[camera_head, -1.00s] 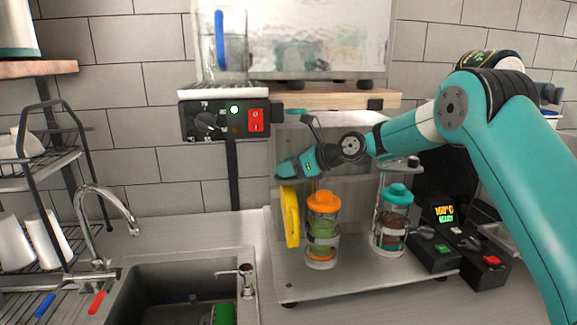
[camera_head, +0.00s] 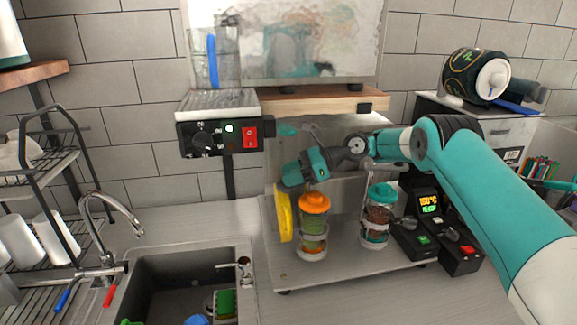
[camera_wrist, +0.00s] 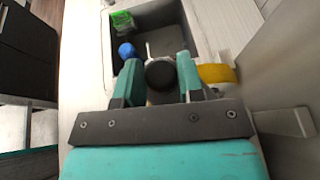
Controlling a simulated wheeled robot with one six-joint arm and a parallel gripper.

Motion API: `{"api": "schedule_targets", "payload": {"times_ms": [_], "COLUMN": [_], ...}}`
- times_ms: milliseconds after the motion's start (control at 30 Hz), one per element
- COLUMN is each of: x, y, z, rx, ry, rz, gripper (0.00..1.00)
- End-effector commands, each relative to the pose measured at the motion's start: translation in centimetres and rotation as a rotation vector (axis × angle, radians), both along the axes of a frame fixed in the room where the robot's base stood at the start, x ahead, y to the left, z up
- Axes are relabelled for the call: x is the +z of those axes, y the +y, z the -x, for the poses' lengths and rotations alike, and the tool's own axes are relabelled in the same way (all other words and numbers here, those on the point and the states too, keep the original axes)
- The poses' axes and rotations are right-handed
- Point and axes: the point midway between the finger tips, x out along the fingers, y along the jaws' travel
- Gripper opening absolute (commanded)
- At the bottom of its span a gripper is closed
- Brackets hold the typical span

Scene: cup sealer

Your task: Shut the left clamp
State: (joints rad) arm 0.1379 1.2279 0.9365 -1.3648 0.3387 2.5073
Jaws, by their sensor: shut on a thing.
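My gripper (camera_head: 292,177) is just above the cup with the orange lid (camera_head: 314,227) on the left side of the sealer plate. In the wrist view my gripper's teal fingers (camera_wrist: 157,70) stand on either side of a round black knob (camera_wrist: 160,75), shut on it. It appears to be the left clamp's handle end. The rest of the left clamp is mostly hidden behind my gripper in the head view. The teal-lidded cup (camera_head: 378,215) stands to the right, with the metal right clamp (camera_head: 381,165) above it.
A yellow part (camera_head: 285,217) stands left of the orange-lidded cup and also shows in the wrist view (camera_wrist: 216,73). The sink (camera_head: 185,290) is at front left. A wooden shelf (camera_head: 318,101) hangs above. A control box with a lit display (camera_head: 430,203) stands at right.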

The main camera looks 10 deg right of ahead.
Motion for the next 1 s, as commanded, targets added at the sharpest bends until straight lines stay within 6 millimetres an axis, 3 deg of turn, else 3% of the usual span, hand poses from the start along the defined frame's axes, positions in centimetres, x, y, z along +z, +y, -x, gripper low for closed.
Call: {"api": "schedule_targets", "payload": {"times_ms": [433,467,567,1000], "x": [0.12,0.12,0.11,-0.22], "y": [-0.05,-0.05,-0.05,0.12], "z": [0.06,0.06,0.06,-0.06], "rx": [0.014,0.013,0.013,-0.015], "ry": [-0.002,-0.002,-0.002,-0.001], "rz": [-0.002,-0.002,-0.002,-0.001], "gripper": [0.00,0.37,0.58,0.58]}}
